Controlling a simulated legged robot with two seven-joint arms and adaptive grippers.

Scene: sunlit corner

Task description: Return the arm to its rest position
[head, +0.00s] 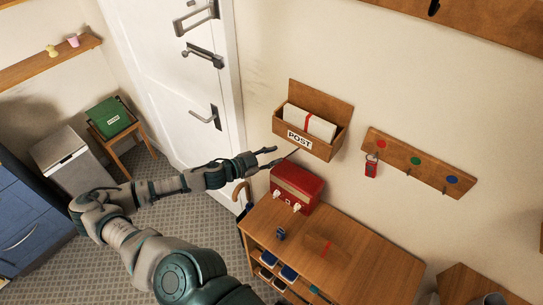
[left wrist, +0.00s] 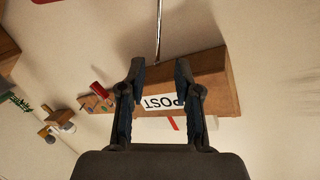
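My left arm reaches in from the bottom left of the head view. Its gripper (head: 275,156) is in front of the wall, just left of and below the wooden POST box (head: 318,149). The fingers are apart and nothing shows clasped between them; they also show spread in the left wrist view (left wrist: 160,68). The box holds white envelopes (head: 309,122) with a red band. In the left wrist view the POST box (left wrist: 215,75) appears upside down behind the fingers. A thin metallic rod (left wrist: 159,25) shows beyond the fingertips. My right gripper is out of view.
A red box (head: 297,184) stands below the gripper on a wooden cabinet (head: 370,262). A hook rack (head: 418,163) with a red tag (head: 371,168) hangs to the right. A white door (head: 175,85) is behind the arm. Patterned floor (head: 165,217) shows at left.

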